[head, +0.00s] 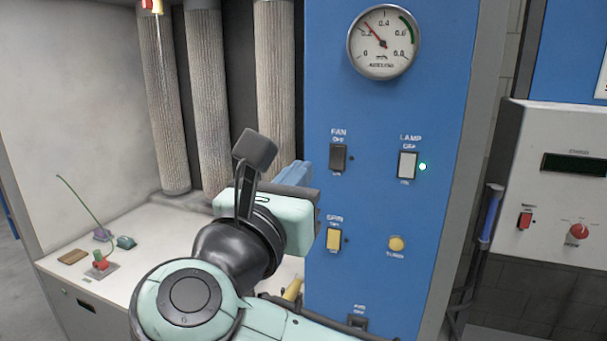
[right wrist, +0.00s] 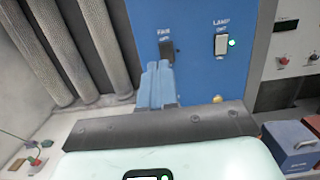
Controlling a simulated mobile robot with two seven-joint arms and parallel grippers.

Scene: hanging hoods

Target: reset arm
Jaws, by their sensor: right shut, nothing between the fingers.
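My right gripper (head: 294,174) is in front of the blue control panel (head: 390,115), left of the fan switch and partly hidden behind my wrist. In the right wrist view its blue fingers (right wrist: 157,84) are together with nothing between them. Their tips show just below the black fan switch (right wrist: 167,50); whether they touch the panel I cannot tell. The lamp switch (head: 407,165) is white, with a lit green light (head: 422,167) beside it. My left gripper is not in view.
The panel also has a gauge (head: 384,42), a yellow spin switch (head: 334,240) and a round yellow button (head: 396,244). Ribbed columns (head: 207,100) stand behind my arm. A white bench (head: 135,245) at left holds small items. A grey unit (head: 555,150) is at right.

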